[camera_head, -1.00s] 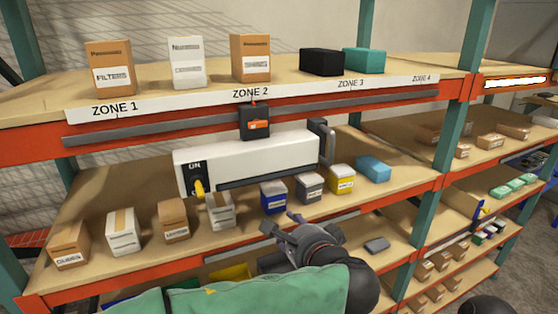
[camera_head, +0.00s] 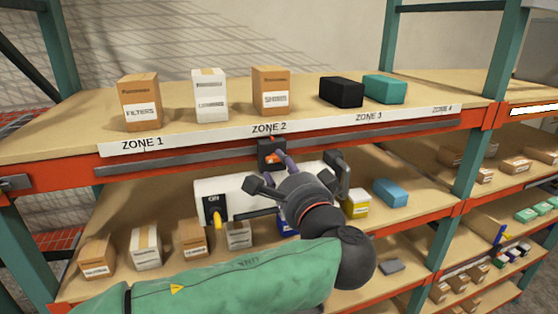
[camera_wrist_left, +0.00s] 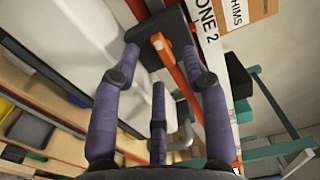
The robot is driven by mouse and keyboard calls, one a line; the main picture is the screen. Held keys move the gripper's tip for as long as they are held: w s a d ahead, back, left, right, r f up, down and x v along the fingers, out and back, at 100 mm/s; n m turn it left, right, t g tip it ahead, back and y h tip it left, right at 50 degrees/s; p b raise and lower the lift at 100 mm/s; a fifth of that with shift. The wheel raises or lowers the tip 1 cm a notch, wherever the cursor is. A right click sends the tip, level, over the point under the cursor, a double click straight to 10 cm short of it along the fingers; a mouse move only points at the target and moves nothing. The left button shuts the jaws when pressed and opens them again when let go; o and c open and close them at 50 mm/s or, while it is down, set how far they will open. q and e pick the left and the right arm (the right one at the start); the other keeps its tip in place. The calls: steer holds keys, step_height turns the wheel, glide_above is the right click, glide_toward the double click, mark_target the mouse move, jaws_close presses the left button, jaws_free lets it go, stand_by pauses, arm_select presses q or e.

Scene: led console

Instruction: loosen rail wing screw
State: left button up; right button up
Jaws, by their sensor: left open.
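The orange wing screw (camera_head: 272,158) sits on the front of a black clamp block (camera_head: 268,147) on the grey rail, below the ZONE 2 label. In the left wrist view the wing screw (camera_wrist_left: 158,42) shows ahead between the fingertips. My left gripper (camera_head: 268,172) is open, just below and in front of the clamp. Its purple fingers (camera_wrist_left: 160,60) are spread on both sides of the screw, with another finger between and lower. I cannot tell whether any finger touches the block. The white console (camera_head: 206,188) hangs below, partly hidden by my gripper. My right gripper is out of view.
The grey rail (camera_head: 190,157) runs along the upper shelf's orange beam. Boxes stand on the upper shelf, including a black one (camera_head: 341,92). A yellow switch lever (camera_head: 217,221) projects from the console. Small boxes and a blue block (camera_head: 390,192) stand on the shelf below.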

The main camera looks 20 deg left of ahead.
mark_target(275, 159)
arm_select(q)
steer(key=shift+x, duration=1.25)
jaws_close()
